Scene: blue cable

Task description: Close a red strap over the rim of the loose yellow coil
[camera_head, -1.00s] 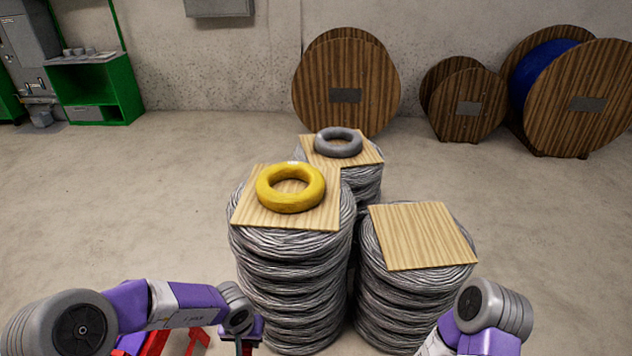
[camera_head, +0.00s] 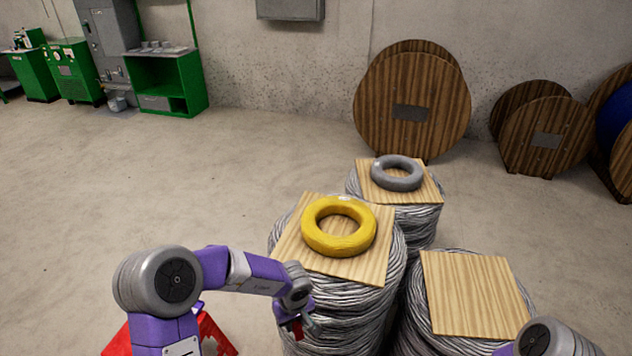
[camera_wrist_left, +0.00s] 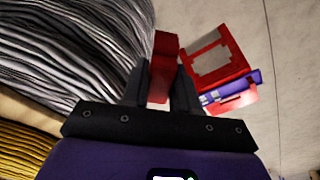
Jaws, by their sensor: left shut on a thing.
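The loose yellow coil (camera_head: 339,242) lies flat on a wooden board on the left cable stack; no strap shows on its rim. Its edge also shows at the lower left of the left wrist view (camera_wrist_left: 22,150). My left gripper (camera_head: 298,328) is beside the front left of that stack, below and apart from the coil. In the left wrist view its fingers (camera_wrist_left: 162,88) are shut on a red strap (camera_wrist_left: 164,60), which stands up between them. Only part of my right arm shows at the lower right; its gripper is out of view.
The coil's board (camera_head: 290,250) tops a tall grey cable stack (camera_head: 335,315). A grey coil (camera_head: 398,181) lies on the stack behind. An empty board (camera_head: 468,295) covers the stack at right. Wooden reels (camera_head: 412,105) stand along the wall. Open floor (camera_head: 110,200) lies to the left.

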